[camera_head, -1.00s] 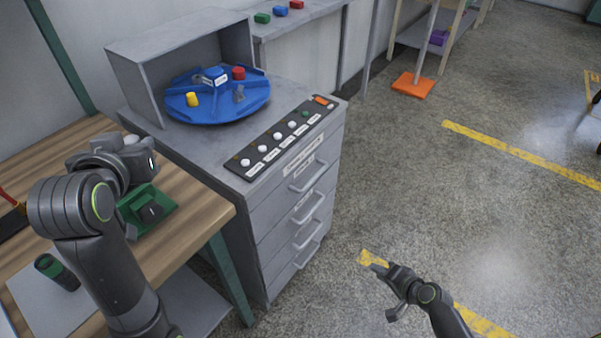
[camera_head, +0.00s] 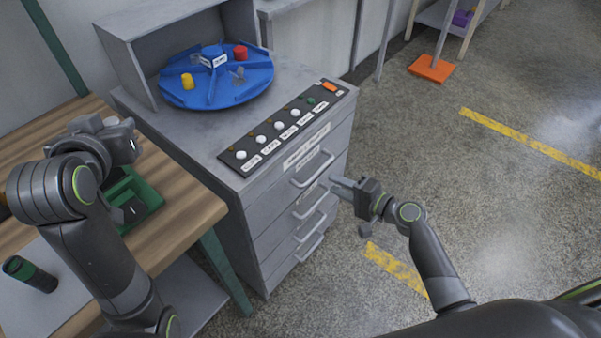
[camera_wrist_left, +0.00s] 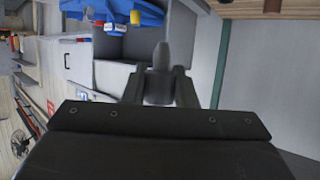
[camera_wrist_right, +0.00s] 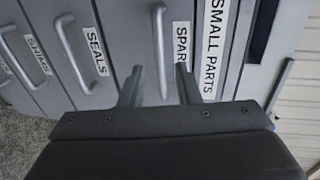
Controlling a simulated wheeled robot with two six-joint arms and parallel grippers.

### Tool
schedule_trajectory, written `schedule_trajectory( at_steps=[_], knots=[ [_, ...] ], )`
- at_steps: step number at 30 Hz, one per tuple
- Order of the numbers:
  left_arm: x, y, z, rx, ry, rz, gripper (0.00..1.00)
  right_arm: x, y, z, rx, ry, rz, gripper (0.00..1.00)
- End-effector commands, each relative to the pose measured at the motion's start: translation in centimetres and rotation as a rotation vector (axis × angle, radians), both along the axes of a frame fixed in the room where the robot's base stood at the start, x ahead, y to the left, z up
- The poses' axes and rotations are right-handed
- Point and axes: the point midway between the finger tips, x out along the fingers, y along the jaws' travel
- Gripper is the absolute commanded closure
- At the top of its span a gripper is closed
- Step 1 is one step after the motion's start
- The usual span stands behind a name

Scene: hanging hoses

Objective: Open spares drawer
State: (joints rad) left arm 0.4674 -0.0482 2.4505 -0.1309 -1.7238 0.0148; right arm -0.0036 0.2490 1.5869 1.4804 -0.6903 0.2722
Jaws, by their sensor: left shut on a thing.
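The spares drawer is the top drawer of the grey cabinet (camera_head: 262,212), with a bar handle (camera_head: 313,168). It looks shut, flush with the front. In the right wrist view its handle (camera_wrist_right: 159,45) stands beside a partly hidden label (camera_wrist_right: 181,42) reading "SPAR". My right gripper (camera_head: 338,186) is open and empty in front of the upper drawers. In its wrist view the two fingertips (camera_wrist_right: 159,80) lie on either side of the handle's line; I cannot tell the remaining distance. My left gripper (camera_head: 128,138) is shut on a grey pointed part (camera_wrist_left: 161,58) above the bench.
Drawers with "SEALS" (camera_wrist_right: 97,52) and "SHIMS" (camera_wrist_right: 38,54) labels lie below. A blue turntable (camera_head: 215,88) and a button panel (camera_head: 283,125) sit on the cabinet. A green bin (camera_head: 147,193) is on the wooden bench (camera_head: 188,217).

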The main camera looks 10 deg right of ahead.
Motion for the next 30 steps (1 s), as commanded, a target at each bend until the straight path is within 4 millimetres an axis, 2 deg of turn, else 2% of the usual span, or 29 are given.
schedule_trajectory(
  at_steps=[1,6,12,25,30],
  knots=[
    [0.0,0.0,0.1,0.0,0.0,0.0,0.96,1.0,0.8,-0.1,0.003,-0.001,0.0,0.7],
    [0.0,0.0,0.1,0.0,0.0,0.0,0.96,3.6,2.8,-0.9,0.002,0.0,0.0,0.7],
    [0.0,0.0,0.0,0.0,0.0,0.0,0.96,5.5,4.3,-1.5,0.0,0.001,0.0,0.7],
    [0.0,0.0,0.0,0.0,0.0,0.0,0.96,6.2,4.8,-1.7,-0.002,0.001,-0.001,0.7],
    [0.0,0.0,0.0,0.0,0.0,0.0,0.96,6.2,4.8,-1.7,-0.002,0.001,-0.001,0.93]
  ],
)
